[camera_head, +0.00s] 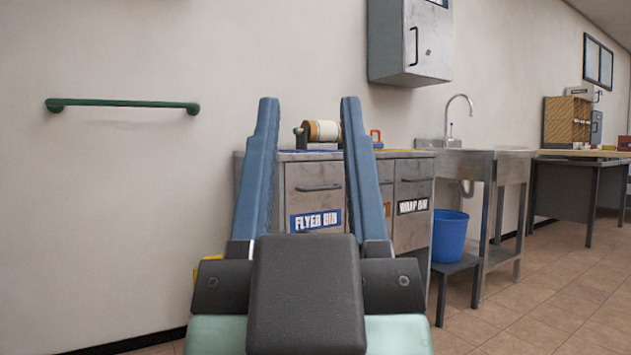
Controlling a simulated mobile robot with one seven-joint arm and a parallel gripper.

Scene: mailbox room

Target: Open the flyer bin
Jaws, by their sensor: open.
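The flyer bin (316,195) is a grey metal cabinet front with a dark bar handle (318,188) near its top and a blue label reading "FLYER BIN" (316,220). It looks closed. It stands against the wall, ahead of my gripper, and shows between the two fingers. My gripper (308,110) has two blue fingers spread wide with nothing between them. The handle appears apart from the fingers.
A second bin with a white label (413,207) adjoins on the right. A tape dispenser (321,132) sits on the counter. A wall cabinet (411,42) hangs above. A blue bucket (450,235) stands by the sink (470,152). A green rail (122,104) is at left.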

